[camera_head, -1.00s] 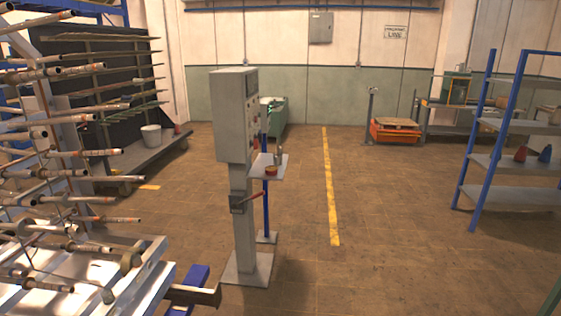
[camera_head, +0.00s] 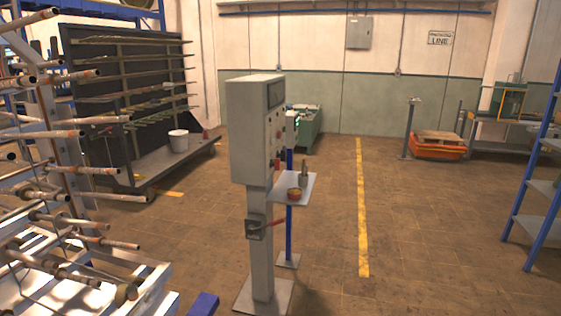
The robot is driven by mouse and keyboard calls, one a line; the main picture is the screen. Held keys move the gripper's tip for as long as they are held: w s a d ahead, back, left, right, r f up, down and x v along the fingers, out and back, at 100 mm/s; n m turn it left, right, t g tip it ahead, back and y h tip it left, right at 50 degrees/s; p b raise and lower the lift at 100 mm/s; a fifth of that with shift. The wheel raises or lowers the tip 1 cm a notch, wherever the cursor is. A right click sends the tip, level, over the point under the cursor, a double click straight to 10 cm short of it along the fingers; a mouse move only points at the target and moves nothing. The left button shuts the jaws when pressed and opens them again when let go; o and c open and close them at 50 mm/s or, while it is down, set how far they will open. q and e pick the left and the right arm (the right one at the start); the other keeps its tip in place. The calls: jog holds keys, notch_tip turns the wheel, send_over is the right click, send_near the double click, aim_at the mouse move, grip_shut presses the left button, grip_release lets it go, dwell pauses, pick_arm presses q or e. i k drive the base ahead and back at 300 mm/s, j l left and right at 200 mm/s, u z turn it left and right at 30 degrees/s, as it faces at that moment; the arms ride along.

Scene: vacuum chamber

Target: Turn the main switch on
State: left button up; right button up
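A grey control cabinet (camera_head: 252,135) stands upright on a post and floor plate near the middle of the view. Its panel with several buttons and lights (camera_head: 276,135) faces right and shows at a steep angle. On the post below is a small dark switch box (camera_head: 256,228) with a red lever (camera_head: 272,222) that points right and slightly up. I cannot tell from here which control is the main switch or its state. Neither of my grippers is in view.
A small shelf (camera_head: 281,188) beside the cabinet holds a small red-rimmed container. A rack of rods (camera_head: 60,215) fills the left side. A blue-framed shelf (camera_head: 540,190) stands at right. Open floor (camera_head: 420,240) lies right of the cabinet, with a yellow line (camera_head: 361,200).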

aim_at(276, 163)
jog(key=i+l, duration=0.2)
jog(key=i, duration=0.2)
jog(key=i+l, duration=0.2)
jog(key=i, duration=0.2)
jog(key=i+l+u, duration=0.1)
jog(key=i, duration=0.3)
